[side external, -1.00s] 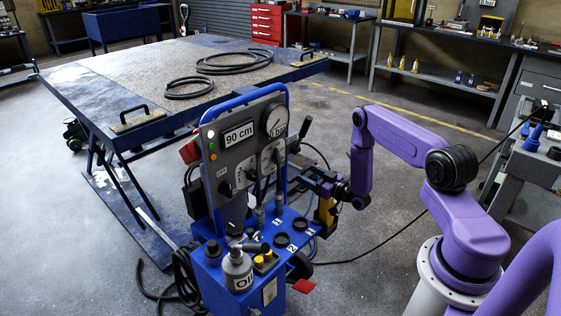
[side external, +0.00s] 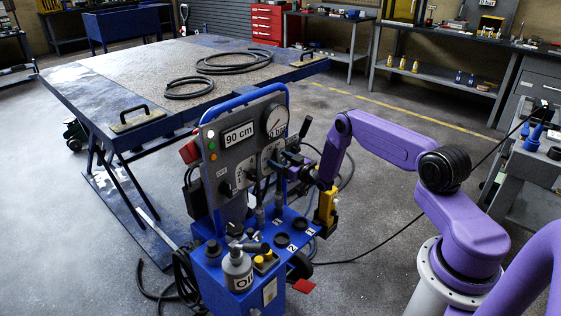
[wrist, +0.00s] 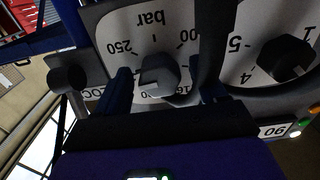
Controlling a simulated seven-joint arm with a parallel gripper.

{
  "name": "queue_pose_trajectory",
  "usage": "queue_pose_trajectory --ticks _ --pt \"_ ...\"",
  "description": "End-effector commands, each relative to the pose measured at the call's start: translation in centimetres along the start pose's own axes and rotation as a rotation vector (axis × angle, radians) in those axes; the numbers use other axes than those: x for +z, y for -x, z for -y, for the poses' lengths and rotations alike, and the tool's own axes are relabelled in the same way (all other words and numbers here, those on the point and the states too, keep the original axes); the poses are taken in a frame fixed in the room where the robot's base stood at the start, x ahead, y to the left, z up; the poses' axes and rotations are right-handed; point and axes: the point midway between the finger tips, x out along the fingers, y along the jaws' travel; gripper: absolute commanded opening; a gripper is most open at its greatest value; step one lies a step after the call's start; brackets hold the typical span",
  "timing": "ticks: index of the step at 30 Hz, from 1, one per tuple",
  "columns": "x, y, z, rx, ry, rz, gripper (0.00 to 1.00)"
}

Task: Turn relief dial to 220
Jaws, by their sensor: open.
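The relief dial (wrist: 158,75) is a grey knob on a white scale marked in bar, with 250 readable and other figures partly hidden. The scale appears upside down in the wrist view. My gripper (wrist: 163,88) is open, one dark blue finger on each side of the knob. I cannot tell whether either finger touches it. In the side view my gripper (side external: 290,167) is at the right part of the grey control panel (side external: 212,150) and partly hides the dial there. The knob's exact reading is unclear.
A dark hose or bar (wrist: 213,40) crosses the scale beside the right finger. A second dial with a black knob (wrist: 285,58) is to the right. A round black knob (wrist: 68,80) stands at left. The blue pump unit (side external: 215,270) carries an oil bottle (side external: 238,270).

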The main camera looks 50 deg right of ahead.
Motion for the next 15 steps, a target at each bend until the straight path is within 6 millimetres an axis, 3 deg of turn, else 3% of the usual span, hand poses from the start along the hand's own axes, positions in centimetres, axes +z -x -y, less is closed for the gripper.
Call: queue_pose_trajectory --ticks 9,14,15 --pt "-0.01 -0.17 0.0 0.0 0.0 0.0 0.71" --pt "-0.01 -0.16 0.0 0.0 0.0 0.0 0.19" --pt "-0.01 -0.15 0.01 0.0 0.0 0.0 0.15"
